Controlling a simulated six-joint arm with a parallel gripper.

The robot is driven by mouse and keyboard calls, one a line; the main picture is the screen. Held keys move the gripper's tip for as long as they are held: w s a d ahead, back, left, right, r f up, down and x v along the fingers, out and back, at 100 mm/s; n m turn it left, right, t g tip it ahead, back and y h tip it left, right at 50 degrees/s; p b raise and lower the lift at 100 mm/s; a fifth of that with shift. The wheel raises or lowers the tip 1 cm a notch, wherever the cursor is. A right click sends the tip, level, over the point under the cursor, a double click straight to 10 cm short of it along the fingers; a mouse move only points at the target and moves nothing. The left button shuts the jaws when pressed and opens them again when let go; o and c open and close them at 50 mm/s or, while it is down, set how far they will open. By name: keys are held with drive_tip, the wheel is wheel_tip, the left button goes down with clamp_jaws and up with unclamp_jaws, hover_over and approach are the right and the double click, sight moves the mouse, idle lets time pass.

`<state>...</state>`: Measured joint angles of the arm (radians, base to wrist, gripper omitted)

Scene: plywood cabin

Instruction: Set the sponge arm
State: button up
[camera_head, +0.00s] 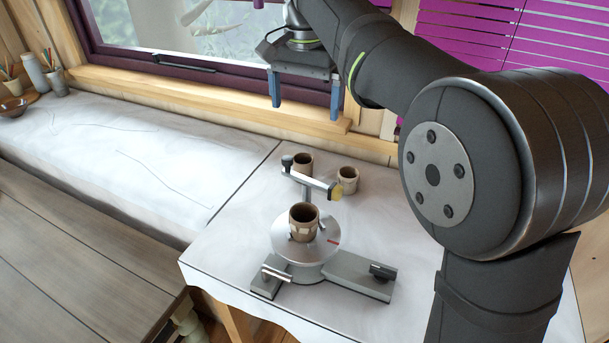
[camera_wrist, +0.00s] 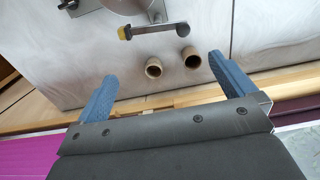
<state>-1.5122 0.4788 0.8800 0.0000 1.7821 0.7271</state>
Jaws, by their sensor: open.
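The sponge arm (camera_head: 312,181) is a grey bar on a post, with a dark knob (camera_head: 287,161) at its left end and a yellow sponge (camera_head: 335,192) at its right end. It stands behind a brown cup (camera_head: 304,230) on a round silver wheel (camera_head: 285,238). The sponge is apart from that cup in the picture. In the wrist view the bar (camera_wrist: 155,29) and sponge (camera_wrist: 124,33) show near the top. My gripper (camera_head: 306,95) is open and empty, high behind the sponge arm near the window; its blue fingers (camera_wrist: 163,68) frame the wrist view.
Two more brown cups (camera_head: 302,160) (camera_head: 348,176) stand behind the sponge arm. The wheel's grey base (camera_head: 345,277) carries a lever (camera_head: 276,274) and a dark knob (camera_head: 382,271). The white bench (camera_head: 110,150) at left is largely clear. The window sill (camera_head: 200,98) runs behind.

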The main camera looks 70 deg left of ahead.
sight(287, 158)
drive_tip(key=shift+r, duration=0.6)
drive_tip(key=shift+a, duration=0.1)
drive_tip(key=c, duration=0.4)
drive_tip(key=s+a+r+n, duration=0.1)
drive_tip(key=s+a+n, duration=0.1)
drive_tip(key=a, duration=0.1)
drive_tip(key=shift+s+r, duration=0.1)
drive_tip(key=shift+r, duration=0.25)
drive_tip(key=c, duration=0.8)
drive_tip(key=shift+n, duration=0.5)
drive_tip(key=f, duration=1.7)
drive_tip(key=shift+s+a, duration=0.25)
drive_tip(key=shift+s, duration=0.05)
clamp_jaws()
